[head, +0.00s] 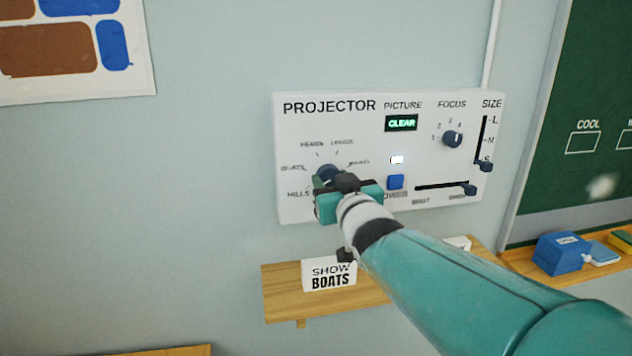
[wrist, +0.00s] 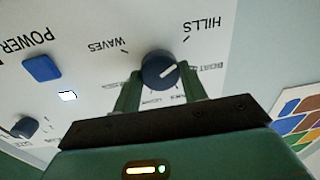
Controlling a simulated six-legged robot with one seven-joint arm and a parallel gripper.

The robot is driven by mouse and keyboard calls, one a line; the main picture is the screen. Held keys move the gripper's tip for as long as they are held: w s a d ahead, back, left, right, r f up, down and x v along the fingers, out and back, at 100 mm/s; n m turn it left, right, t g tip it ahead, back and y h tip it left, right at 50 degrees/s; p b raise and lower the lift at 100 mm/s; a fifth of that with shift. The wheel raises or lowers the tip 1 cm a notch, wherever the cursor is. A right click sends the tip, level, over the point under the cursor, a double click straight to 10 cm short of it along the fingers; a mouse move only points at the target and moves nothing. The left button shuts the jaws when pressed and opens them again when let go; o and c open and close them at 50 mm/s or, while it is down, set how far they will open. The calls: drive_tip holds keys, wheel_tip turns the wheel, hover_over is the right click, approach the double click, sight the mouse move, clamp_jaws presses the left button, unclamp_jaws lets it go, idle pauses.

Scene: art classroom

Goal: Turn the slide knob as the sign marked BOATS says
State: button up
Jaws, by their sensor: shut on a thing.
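The slide knob (head: 328,172) is a dark blue dial at the lower left of the white projector panel (head: 350,125), ringed by picture names including BOATS and HILLS. My gripper (head: 328,183) is at the panel with its fingers on either side of this knob. In the wrist view, which is upside down, my gripper (wrist: 160,88) is shut on the knob (wrist: 158,68). Its white pointer line aims between the HILLS mark and the BOATS label, which a finger partly covers. The sign SHOW BOATS (head: 328,275) stands on the wooden shelf (head: 283,290) below.
The panel also has a blue power button (head: 396,182), a lit CLEAR display (head: 401,123), a focus knob (head: 453,139) and sliders. A second white card (head: 460,243) is partly hidden behind my arm. A green chalkboard (head: 590,80) is at right.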

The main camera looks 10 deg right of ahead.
drive_tip(key=m, duration=0.4)
drive_tip(key=shift+m, duration=0.4)
drive_tip(key=shift+m+t, duration=0.3)
drive_tip(key=shift+m, duration=1.8)
drive_tip(key=o, duration=1)
drive_tip(key=shift+f, duration=0.1)
drive_tip(key=shift+c, duration=0.2)
drive_tip(key=shift+s, duration=0.1)
drive_tip(key=s, duration=1.3)
drive_tip(key=shift+s+d+f, duration=0.3)
drive_tip(key=shift+f, duration=0.1)
